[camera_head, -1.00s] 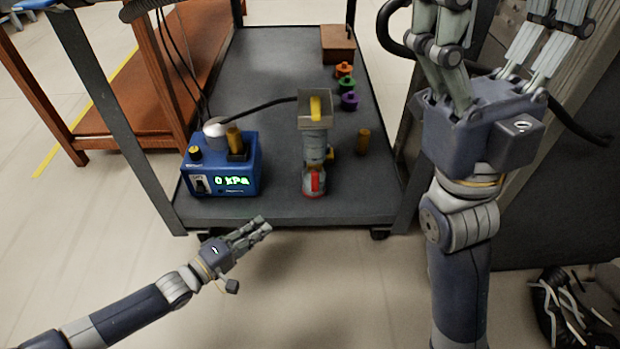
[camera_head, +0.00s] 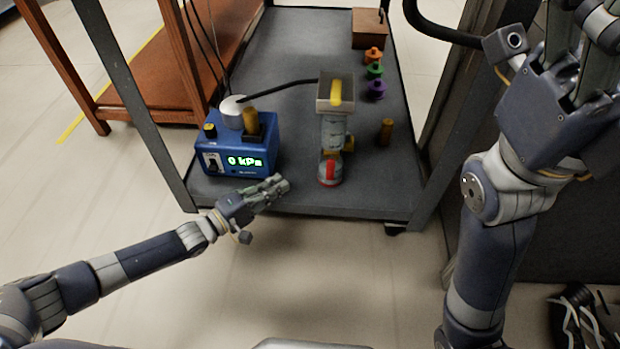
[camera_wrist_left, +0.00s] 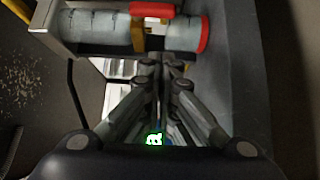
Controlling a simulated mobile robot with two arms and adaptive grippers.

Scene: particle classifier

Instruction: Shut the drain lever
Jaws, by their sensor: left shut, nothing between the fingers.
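The particle classifier (camera_head: 334,133) stands upright near the front edge of the cart, with a yellow piece on its top plate. The red drain lever (camera_head: 331,169) is on its lower front. In the left wrist view the red lever (camera_wrist_left: 152,10) lies along the classifier at the top. My left gripper (camera_head: 277,187) is shut and empty, at the cart's front edge, left of the lever and apart from it. The left wrist view also shows its fingers together (camera_wrist_left: 163,68). My right gripper (camera_head: 590,50) is raised at the upper right, its fingertips cut off by the frame.
A blue pressure box (camera_head: 236,142) reading 0 kPa stands left of the classifier, with a hose to the classifier's top. Orange, green and purple pieces (camera_head: 375,70), a brown post (camera_head: 386,132) and a wooden box (camera_head: 369,28) stand on the cart (camera_head: 300,45).

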